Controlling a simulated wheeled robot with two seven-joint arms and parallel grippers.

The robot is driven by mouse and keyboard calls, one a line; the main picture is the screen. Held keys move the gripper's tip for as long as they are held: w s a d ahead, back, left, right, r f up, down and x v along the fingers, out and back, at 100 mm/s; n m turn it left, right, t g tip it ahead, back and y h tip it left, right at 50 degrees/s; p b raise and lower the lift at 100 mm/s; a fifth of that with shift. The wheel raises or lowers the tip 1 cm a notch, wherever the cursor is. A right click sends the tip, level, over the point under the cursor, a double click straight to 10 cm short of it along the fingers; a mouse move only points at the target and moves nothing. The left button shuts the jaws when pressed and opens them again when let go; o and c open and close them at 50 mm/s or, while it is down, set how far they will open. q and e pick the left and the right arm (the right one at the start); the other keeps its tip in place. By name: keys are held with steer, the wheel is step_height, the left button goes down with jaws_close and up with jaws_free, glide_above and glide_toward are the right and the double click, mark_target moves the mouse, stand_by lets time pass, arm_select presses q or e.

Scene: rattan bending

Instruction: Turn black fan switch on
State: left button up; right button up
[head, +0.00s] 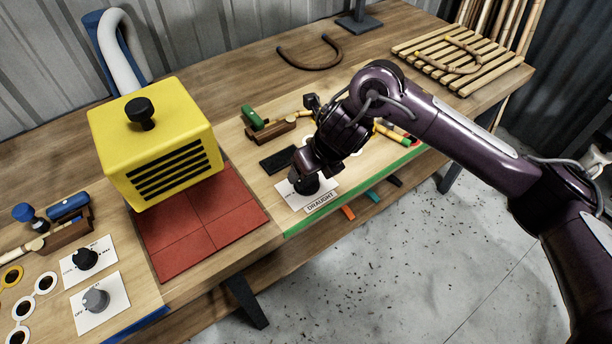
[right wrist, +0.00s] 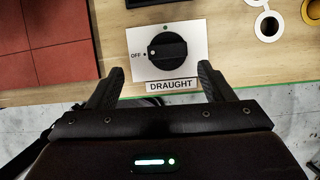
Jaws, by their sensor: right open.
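The black fan switch (right wrist: 167,51) is a round knob with a raised bar on a white plate marked OFF, with a DRAUGHT label below it. The bar lies sideways toward the OFF mark in the right wrist view. In the head view the switch (head: 306,184) is partly hidden under my right gripper (head: 312,170). My right gripper also shows in the right wrist view (right wrist: 158,85), open, with one finger on each side near the knob's lower edge and nothing between them. Whether a finger touches the knob I cannot tell. My left gripper is not in view.
Two more knobs, black (head: 85,259) and grey (head: 96,299), are at lower left. A dark block (head: 279,160) lies behind the switch. A slatted rack (head: 462,60) is at the back right.

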mark_target(308, 179)
steer(key=x, duration=0.5)
steer(key=d+p+x, duration=0.1)
steer(key=x, duration=0.1)
steer(key=shift+w+f, duration=0.2)
steer(key=shift+f, duration=0.05)
steer(key=shift+c, duration=0.3)
steer(key=c, duration=0.9)
